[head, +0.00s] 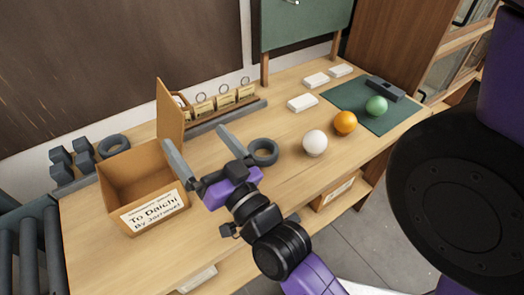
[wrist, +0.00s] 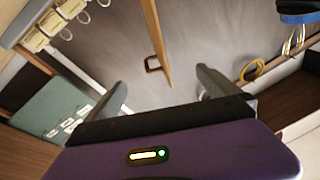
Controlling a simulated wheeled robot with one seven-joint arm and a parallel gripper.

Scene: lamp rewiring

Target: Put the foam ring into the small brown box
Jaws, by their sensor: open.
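An open brown box (head: 150,180) with a "To Daichi" label stands at the left of the table, its lid (head: 170,115) raised. A dark grey ring (head: 263,152) lies flat on the table, just right of my gripper (head: 195,137). A second dark ring (head: 113,147) lies behind the box. I cannot tell which one is foam. My gripper is open and empty, with its fingers above the table between the box and the nearer ring. The wrist view shows the open gripper (wrist: 160,88) and what looks like the lid (wrist: 157,42), but neither ring.
White (head: 315,143), orange (head: 345,122) and green (head: 376,106) balls sit to the right, the green one on a green mat (head: 350,95). White blocks (head: 302,102) lie behind them. A rack of yellow tags (head: 225,102) stands at the back. Grey blocks (head: 84,160) stand left.

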